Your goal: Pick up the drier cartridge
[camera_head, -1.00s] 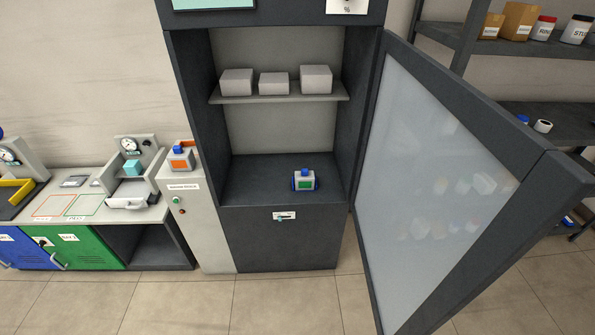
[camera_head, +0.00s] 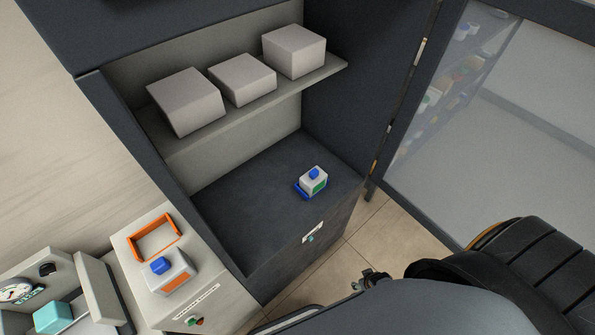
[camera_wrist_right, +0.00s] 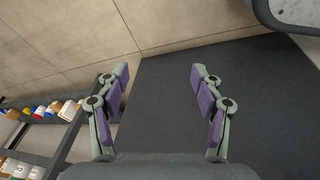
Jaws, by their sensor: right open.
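A small white cartridge with a blue knob, a green label and a blue part at its side (camera_head: 317,184) sits on the dark floor of the open cabinet, near its right front. A similar white unit with a blue knob and an orange label (camera_head: 176,276) stands on the grey pedestal at the lower left. My right gripper (camera_wrist_right: 159,80) is open and empty in the right wrist view, its purple-padded fingers apart. No cartridge shows in that view. My right arm enters the head view at the lower right, outside the cabinet. My left gripper is out of view.
Several grey boxes (camera_head: 242,80) stand on the cabinet's upper shelf (camera_head: 300,90). The framed glass door (camera_head: 490,125) stands open on the right. An orange frame (camera_head: 154,238) is on the pedestal. The cabinet floor (camera_head: 250,215) is clear around the cartridge.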

